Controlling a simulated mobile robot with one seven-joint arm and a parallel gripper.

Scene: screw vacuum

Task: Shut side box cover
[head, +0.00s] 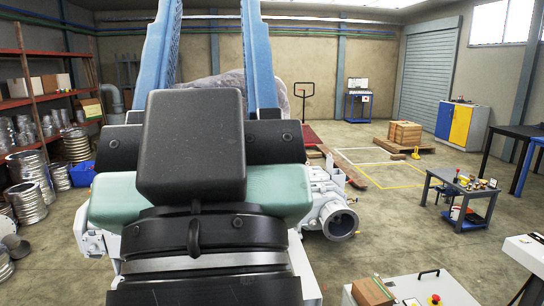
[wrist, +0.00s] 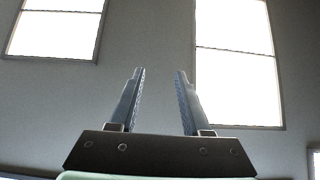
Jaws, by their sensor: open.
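My gripper (head: 212,8) fills the left middle of the head view, its two blue fingers pointing up and standing well apart. In the wrist view my gripper (wrist: 160,73) is open with nothing between its fingers, and behind it are only a grey wall and bright windows. A pale machine with a round metal port (head: 340,221) shows partly behind my gripper; the rest of it is hidden. I cannot make out a side box cover in either view, nor tell whether one is open or shut.
A light control box (head: 408,293) with a red button is at the bottom edge, with a brown box (head: 372,292) on it. A dark work cart (head: 462,195) stands at right. A wooden crate (head: 404,132) sits on a pallet further back. Open floor lies between them.

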